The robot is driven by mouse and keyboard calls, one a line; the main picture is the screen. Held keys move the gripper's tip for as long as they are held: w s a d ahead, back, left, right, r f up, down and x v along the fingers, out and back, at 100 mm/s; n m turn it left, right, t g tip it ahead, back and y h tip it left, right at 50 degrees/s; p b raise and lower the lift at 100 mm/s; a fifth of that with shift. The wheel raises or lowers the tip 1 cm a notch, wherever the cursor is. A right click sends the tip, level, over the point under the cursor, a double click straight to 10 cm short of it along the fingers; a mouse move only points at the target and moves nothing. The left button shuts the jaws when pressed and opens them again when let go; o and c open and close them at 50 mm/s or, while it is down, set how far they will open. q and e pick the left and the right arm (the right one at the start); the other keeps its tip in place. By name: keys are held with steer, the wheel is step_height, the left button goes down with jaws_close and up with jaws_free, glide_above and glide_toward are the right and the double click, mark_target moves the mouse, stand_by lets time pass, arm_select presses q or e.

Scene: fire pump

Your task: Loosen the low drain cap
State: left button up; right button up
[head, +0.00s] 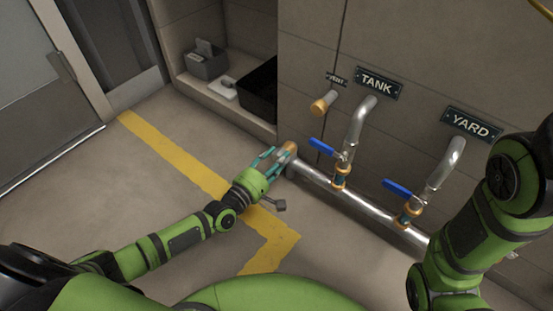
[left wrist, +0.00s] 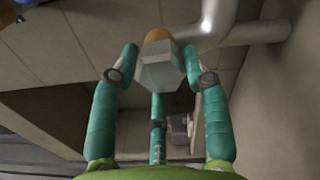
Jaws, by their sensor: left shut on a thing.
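The low drain cap (left wrist: 158,72) is a grey, flat-sided block in front of a brass-coloured fitting (left wrist: 158,35) in the left wrist view. In the head view the fitting (head: 290,147) shows at the left end of the low silver pipe (head: 360,205). My left gripper (head: 272,158) reaches it from the left, its teal fingers shut on the cap. In the left wrist view its fingers (left wrist: 160,62) stand on both sides of the cap, with a third finger below. The fingers largely hide the cap in the head view. My right gripper is out of view.
Two blue-handled valves (head: 323,147) (head: 398,188) rise from the pipe under the TANK (head: 379,83) and YARD (head: 473,123) signs. A brass-ended stub (head: 321,106) sticks out under a smaller sign. A recess with a black bin (head: 258,92) lies behind. The floor at left is clear.

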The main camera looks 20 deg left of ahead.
arm_select(q)
steer(key=shift+w+a+f, duration=0.15)
steer(key=shift+a, duration=0.35)
steer(key=o, duration=1.1)
steer(key=shift+d, duration=0.1)
steer(key=v, duration=1.2)
